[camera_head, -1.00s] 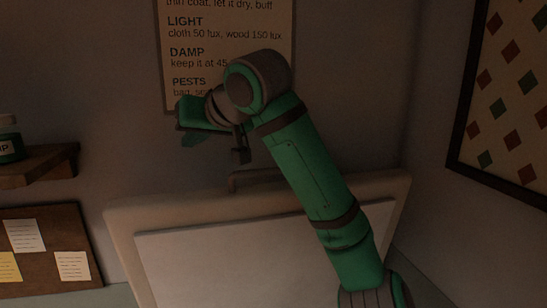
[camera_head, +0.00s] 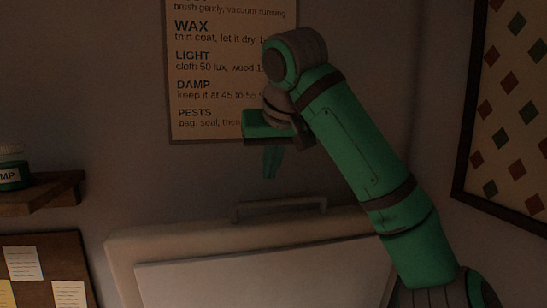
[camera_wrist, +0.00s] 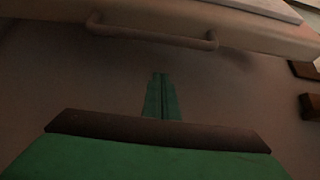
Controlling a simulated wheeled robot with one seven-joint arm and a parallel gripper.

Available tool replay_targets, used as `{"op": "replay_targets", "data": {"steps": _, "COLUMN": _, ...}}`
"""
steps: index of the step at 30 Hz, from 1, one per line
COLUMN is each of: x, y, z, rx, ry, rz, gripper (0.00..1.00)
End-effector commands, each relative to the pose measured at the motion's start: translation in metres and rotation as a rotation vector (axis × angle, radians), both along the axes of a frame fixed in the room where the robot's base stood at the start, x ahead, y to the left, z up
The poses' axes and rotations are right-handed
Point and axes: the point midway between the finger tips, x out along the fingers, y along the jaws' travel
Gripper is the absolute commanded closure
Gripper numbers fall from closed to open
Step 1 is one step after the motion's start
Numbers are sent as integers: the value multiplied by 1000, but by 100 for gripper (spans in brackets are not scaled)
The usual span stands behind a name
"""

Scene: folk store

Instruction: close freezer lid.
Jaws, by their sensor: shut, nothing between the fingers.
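The freezer lid (camera_head: 125,255) stands raised, its pale inner panel (camera_head: 260,280) facing me in the head view. A bar handle (camera_head: 280,206) sticks up from its top edge. The lid's edge (camera_wrist: 255,35) and the handle (camera_wrist: 150,36) also show at the top of the wrist view. My gripper (camera_head: 270,176) is above the handle, pointing down, apart from it and near the wall. In the wrist view my gripper's fingers (camera_wrist: 161,78) are together with nothing between them. The freezer body is out of view.
A printed care notice (camera_head: 205,90) hangs on the wall behind my gripper. A small shelf (camera_head: 40,193) with a jar (camera_head: 14,168) and a pinboard (camera_head: 45,270) with notes are at the left. A framed diamond-pattern panel (camera_head: 510,110) hangs at the right.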

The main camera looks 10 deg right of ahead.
Motion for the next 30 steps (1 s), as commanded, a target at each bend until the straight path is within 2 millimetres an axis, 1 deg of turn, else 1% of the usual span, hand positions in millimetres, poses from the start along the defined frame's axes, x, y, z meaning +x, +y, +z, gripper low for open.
{"op": "replay_targets", "data": {"steps": 3, "x": 14, "y": -2, "z": -19, "rx": 0, "ry": 1, "rz": -2, "gripper": 100}}
{"op": "replay_targets", "data": {"steps": 6, "x": 23, "y": -2, "z": -32, "rx": -1, "ry": 0, "rz": -2, "gripper": 100}}
{"op": "replay_targets", "data": {"steps": 9, "x": 6, "y": -2, "z": -34, "rx": -2, "ry": -4, "rz": -2, "gripper": 100}}
{"op": "replay_targets", "data": {"steps": 15, "x": -11, "y": -1, "z": -40, "rx": -1, "ry": -2, "rz": -1, "gripper": 100}}
{"op": "replay_targets", "data": {"steps": 20, "x": -16, "y": -1, "z": -41, "rx": 0, "ry": -2, "rz": -1, "gripper": 100}}
{"op": "replay_targets", "data": {"steps": 30, "x": -15, "y": 0, "z": -42, "rx": 1, "ry": -3, "rz": -1, "gripper": 100}}
